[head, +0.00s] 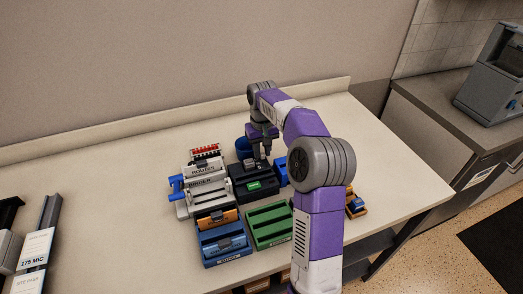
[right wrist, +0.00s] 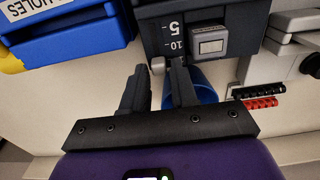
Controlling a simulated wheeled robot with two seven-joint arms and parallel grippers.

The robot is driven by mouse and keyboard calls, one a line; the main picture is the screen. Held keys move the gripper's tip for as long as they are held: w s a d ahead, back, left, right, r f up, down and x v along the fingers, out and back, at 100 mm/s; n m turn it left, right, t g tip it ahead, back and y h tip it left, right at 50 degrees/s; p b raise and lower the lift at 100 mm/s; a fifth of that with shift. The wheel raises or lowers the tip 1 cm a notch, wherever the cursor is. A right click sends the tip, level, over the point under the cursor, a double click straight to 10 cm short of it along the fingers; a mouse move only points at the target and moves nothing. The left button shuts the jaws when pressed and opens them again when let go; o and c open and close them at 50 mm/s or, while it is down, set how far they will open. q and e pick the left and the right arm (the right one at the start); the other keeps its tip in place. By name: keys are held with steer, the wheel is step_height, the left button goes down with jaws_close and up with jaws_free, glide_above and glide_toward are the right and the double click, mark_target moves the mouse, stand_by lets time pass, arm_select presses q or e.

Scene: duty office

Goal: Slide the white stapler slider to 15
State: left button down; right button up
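The dark stapler (head: 252,185) stands among the desk devices, with a green display on its front in the head view. Its scale with 5 and 10 marks (right wrist: 173,37) shows upside down in the right wrist view. The small pale stapler slider (right wrist: 157,65) sits at the edge of the scale, near the 10 mark. In the head view my right gripper (head: 262,152) points down over the stapler. The 15 mark cannot be made out. My left gripper is not in view.
A white binder machine (head: 205,185) with a blue handle stands left of the stapler. Blue (head: 224,243) and green (head: 270,224) trays lie in front. A blue hole punch (right wrist: 75,35) and a blue cup (right wrist: 205,88) are close to my gripper.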

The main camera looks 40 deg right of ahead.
steer(key=shift+s, duration=0.1)
step_height(320, 180, up, 8)
steer(key=p, duration=0.3)
steer(key=shift+f, duration=0.2)
stand_by(0.4)
